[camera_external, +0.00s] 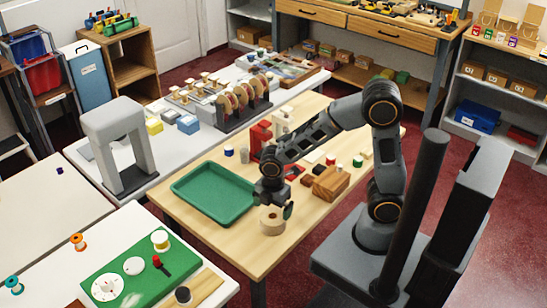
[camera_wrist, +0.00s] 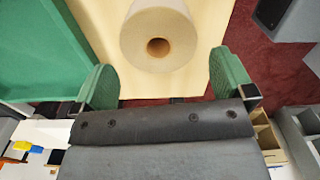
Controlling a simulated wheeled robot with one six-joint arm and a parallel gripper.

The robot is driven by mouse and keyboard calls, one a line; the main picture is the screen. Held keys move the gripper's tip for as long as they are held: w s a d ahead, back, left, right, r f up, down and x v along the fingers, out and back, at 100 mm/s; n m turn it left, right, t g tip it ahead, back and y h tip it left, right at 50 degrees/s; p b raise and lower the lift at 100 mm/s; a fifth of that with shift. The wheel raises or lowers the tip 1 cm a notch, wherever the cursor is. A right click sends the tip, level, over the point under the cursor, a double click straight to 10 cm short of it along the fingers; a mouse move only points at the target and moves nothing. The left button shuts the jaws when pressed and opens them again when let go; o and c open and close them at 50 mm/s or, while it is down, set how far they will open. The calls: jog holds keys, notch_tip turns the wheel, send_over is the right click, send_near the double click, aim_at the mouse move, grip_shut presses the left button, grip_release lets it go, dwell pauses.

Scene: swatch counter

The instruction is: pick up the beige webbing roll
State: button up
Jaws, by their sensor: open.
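The beige webbing roll (camera_external: 272,221) lies flat on the light wooden table (camera_external: 225,235), near its front edge. In the wrist view the roll (camera_wrist: 158,32) is at the top centre, its round core hole facing the camera. My gripper (camera_external: 273,200) is just above the roll in the external view. In the wrist view its two green fingers (camera_wrist: 165,82) are spread wide with nothing between them. The roll lies ahead of the fingertips, roughly centred between them sideways. I cannot tell the exact height gap.
A green tray (camera_external: 177,191) lies left of the roll, close to my gripper. A wooden block (camera_external: 331,184) stands to the right, with small red and black items and spools behind. Bare tabletop lies in front of the roll. A green mat (camera_external: 141,290) is on a separate white table.

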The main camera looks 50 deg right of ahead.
aim_at(273, 217)
jog(key=shift+w+f, duration=0.1)
jog(key=shift+f, duration=2.55)
jog(key=c, duration=0.7)
jog(key=shift+r, duration=0.1)
